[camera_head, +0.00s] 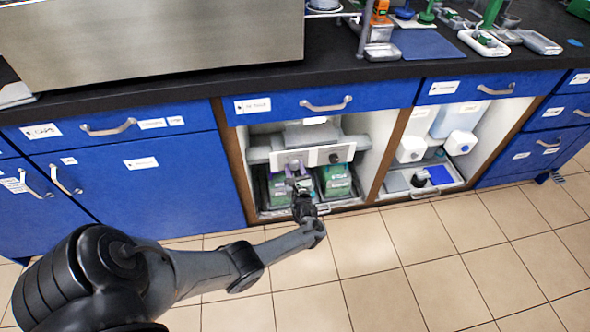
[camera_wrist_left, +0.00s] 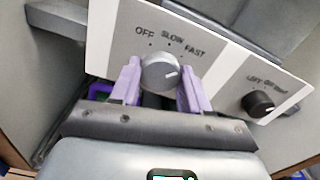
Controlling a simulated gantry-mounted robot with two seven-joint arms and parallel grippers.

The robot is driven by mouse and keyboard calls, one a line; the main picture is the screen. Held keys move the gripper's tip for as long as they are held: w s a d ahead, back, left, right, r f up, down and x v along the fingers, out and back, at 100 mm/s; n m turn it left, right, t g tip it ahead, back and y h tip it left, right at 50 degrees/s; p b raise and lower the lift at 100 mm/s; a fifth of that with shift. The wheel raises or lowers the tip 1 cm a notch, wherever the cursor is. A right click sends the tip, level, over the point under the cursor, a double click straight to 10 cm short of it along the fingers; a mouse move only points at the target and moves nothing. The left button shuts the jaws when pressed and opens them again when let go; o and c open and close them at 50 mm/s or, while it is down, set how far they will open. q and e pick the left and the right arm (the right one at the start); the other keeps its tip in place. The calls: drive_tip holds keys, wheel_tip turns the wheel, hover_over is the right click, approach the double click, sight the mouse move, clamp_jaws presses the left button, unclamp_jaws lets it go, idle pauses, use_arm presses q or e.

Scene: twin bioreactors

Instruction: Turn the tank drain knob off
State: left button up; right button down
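A white panel (camera_wrist_left: 112,22) carries a light grey knob (camera_wrist_left: 158,73) marked OFF, SLOW and FAST, and a dark knob (camera_wrist_left: 257,104) to its right with small labels. The grey knob's white mark points right, roughly toward FAST. My left gripper (camera_wrist_left: 162,82) has one purple finger on each side of the grey knob, very close to it. I cannot tell whether the fingers touch it. In the head view my left gripper (camera_head: 301,184) is just below the white panel (camera_head: 322,155) in the open cabinet. The grey knob is hard to make out there. My right gripper is not in view.
Green-topped containers (camera_head: 335,180) stand in a tray under the panel. A wooden divider (camera_head: 391,150) separates this bay from one with white containers (camera_head: 411,149). A blue drawer (camera_head: 375,94) and the black counter overhang the bay. The tiled floor in front is clear.

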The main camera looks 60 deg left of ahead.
use_arm(q)
drive_tip(key=c, duration=0.3)
drive_tip(key=shift+c, duration=0.2)
drive_tip(key=shift+n, duration=0.4)
drive_tip(key=n, duration=0.2)
drive_tip(key=shift+n+p, duration=0.35)
drive_tip(key=shift+n, duration=0.05)
drive_tip(key=n, duration=0.4)
drive_tip(key=shift+n, duration=0.3)
drive_tip(key=n, duration=0.5)
drive_tip(key=shift+n, duration=2.4)
drive_tip(key=shift+r, duration=0.1)
drive_tip(key=o, duration=1.1)
drive_tip(key=shift+d, duration=0.1)
drive_tip(key=shift+c, duration=0.2)
